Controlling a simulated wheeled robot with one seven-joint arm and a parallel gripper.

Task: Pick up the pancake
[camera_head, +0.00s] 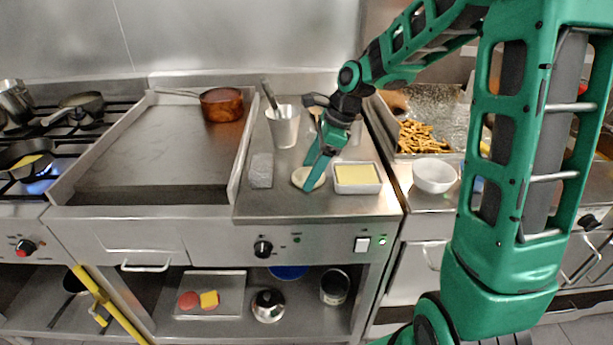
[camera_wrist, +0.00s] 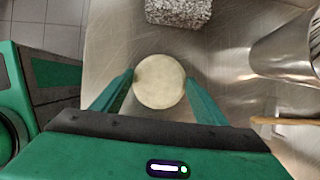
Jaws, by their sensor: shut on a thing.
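The pancake (camera_wrist: 160,82) is a pale, round, flat disc. In the head view the pancake (camera_head: 304,179) is at the steel counter, between a grey rough block and a white dish of butter. My gripper (camera_wrist: 160,84) has its two green fingers shut on the pancake, one at each side of it. In the head view my gripper (camera_head: 312,182) reaches down to the counter from the upper right and partly covers the pancake. I cannot tell whether the pancake is clear of the counter.
A grey block (camera_head: 261,171) lies left of the pancake and a butter dish (camera_head: 357,178) close on its right. A metal cup (camera_head: 283,127) stands behind. A white bowl (camera_head: 434,175) is further right. The griddle (camera_head: 150,145) at left is mostly bare, with a copper pan (camera_head: 221,105) at its back.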

